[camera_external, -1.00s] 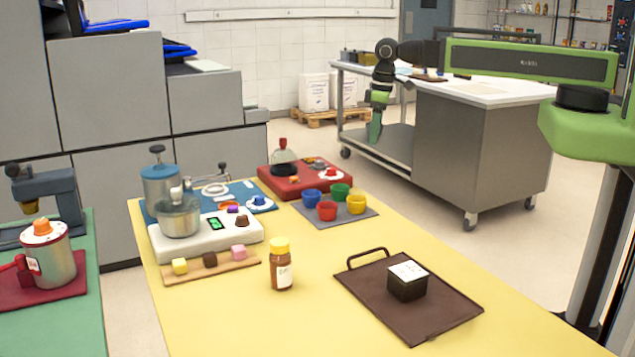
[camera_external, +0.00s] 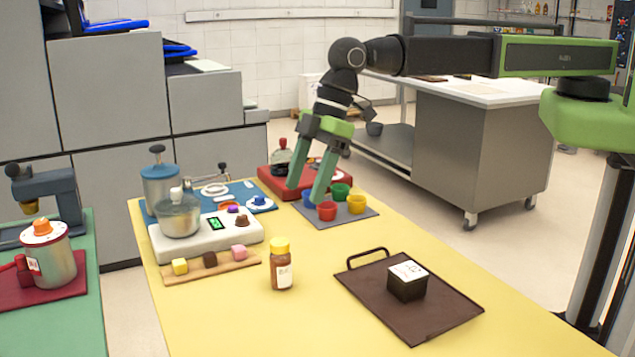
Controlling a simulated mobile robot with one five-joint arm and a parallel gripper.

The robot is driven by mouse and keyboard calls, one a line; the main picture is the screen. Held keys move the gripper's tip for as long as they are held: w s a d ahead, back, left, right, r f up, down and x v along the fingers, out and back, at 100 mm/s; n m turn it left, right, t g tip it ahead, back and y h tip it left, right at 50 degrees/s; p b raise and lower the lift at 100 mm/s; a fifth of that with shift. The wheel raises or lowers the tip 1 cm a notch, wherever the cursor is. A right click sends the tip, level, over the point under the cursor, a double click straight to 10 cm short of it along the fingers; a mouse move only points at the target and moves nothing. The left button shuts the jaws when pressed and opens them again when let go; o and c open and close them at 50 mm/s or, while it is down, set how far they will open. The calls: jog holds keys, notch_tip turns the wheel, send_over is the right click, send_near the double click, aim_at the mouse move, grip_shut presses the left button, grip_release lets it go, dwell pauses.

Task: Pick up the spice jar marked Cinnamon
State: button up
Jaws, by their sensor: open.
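A small brown jar with a yellow lid (camera_external: 281,265) stands upright on the yellow table (camera_external: 330,310). It has a white label whose marking is too small to read. My gripper (camera_external: 303,194) is open and empty, with its two green fingers pointing down. It appears above and behind the jar in the picture, in front of the red board (camera_external: 270,181) and near the coloured cups. The gripper does not touch the jar.
A brown tray (camera_external: 440,318) with a dark labelled box (camera_external: 407,284) lies right of the jar. Left are a wooden strip with cubes (camera_external: 222,266) and a white scale (camera_external: 250,238) bearing a pot. Small coloured cups (camera_external: 327,211) stand on a grey mat behind.

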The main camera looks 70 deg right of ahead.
aim_at(287, 239)
jog(key=b+x, duration=1)
jog(key=x, duration=0.2)
jog(key=shift+d+f+b, duration=0.1)
jog(key=shift+b, duration=0.25)
jog(key=b+x, duration=0.5)
jog(key=shift+d+f, duration=0.15)
jog(key=shift+c, duration=0.3)
grip_shut()
